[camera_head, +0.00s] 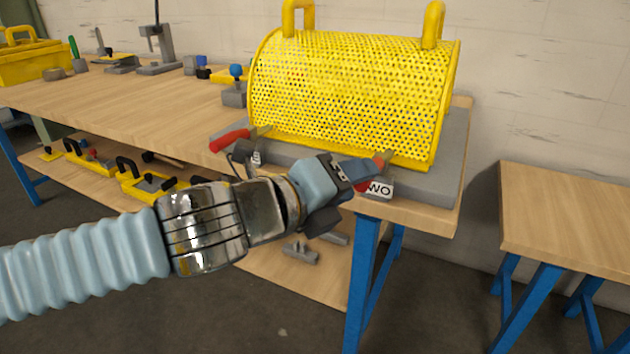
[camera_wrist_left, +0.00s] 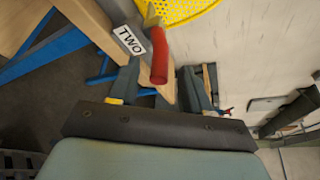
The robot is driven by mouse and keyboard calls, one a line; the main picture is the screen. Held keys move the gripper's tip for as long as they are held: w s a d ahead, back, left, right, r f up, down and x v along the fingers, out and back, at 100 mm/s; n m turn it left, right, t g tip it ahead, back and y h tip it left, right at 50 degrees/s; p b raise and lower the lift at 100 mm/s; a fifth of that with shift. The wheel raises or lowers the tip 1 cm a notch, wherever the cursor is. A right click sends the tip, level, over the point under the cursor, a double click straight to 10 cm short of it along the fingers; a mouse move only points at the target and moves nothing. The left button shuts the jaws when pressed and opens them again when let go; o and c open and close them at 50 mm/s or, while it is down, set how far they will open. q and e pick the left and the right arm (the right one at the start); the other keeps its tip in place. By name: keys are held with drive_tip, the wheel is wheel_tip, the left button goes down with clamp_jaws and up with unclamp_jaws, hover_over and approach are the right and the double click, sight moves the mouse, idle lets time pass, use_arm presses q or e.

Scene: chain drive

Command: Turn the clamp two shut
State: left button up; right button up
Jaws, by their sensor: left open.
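Clamp two (camera_head: 386,157) is at the right front corner of the yellow perforated guard (camera_head: 350,92), by a white label (camera_head: 379,189) whose visible letters read "WO". My left gripper (camera_head: 374,174) is at this clamp and hides most of it in the head view. In the left wrist view the clamp's red handle (camera_wrist_left: 159,55) reaches between the two open fingers of my left gripper (camera_wrist_left: 160,82). The label there (camera_wrist_left: 129,40) reads "TWO". I cannot tell whether a finger touches the handle. My right gripper is not in view.
Another red-handled clamp (camera_head: 230,140) sits at the guard's left front. The guard stands on a grey base (camera_head: 452,160) on the wooden workbench (camera_head: 110,100). A lower shelf holds yellow trays (camera_head: 145,185). A smaller table (camera_head: 570,215) stands to the right, across a gap.

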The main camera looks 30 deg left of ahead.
use_arm(q)
drive_tip(key=v, duration=0.8)
drive_tip(key=shift+p, duration=0.35)
drive_tip(key=shift+s, duration=0.1)
drive_tip(key=w+d+f+n+g, duration=0.4)
drive_tip(key=w+d+f, duration=0.35)
drive_tip(key=f, duration=0.35)
drive_tip(key=w+d+f+n+g, duration=0.2)
drive_tip(key=f+n+g, duration=0.15)
drive_tip(key=f, duration=0.55)
drive_tip(key=w+d+f+n+g, duration=0.2)
drive_tip(key=f+n, duration=0.3)
drive_tip(key=f, duration=0.5)
drive_tip(key=s+a+f+n+g, duration=0.1)
drive_tip(key=s+f+n, duration=0.2)
drive_tip(key=f, duration=0.7)
drive_tip(key=s+a+f+n+g, duration=0.2)
drive_tip(key=s+f+n, duration=0.1)
drive_tip(key=f+n, duration=0.5)
drive_tip(key=s+a+f+n+g, duration=0.1)
drive_tip(key=s+f+n, duration=0.3)
drive_tip(key=f, duration=0.8)
drive_tip(key=shift+a+n+y, duration=0.4)
drive_tip(key=shift+n, duration=0.85)
drive_tip(key=shift+s+g, duration=0.1)
drive_tip(key=shift+g, duration=0.15)
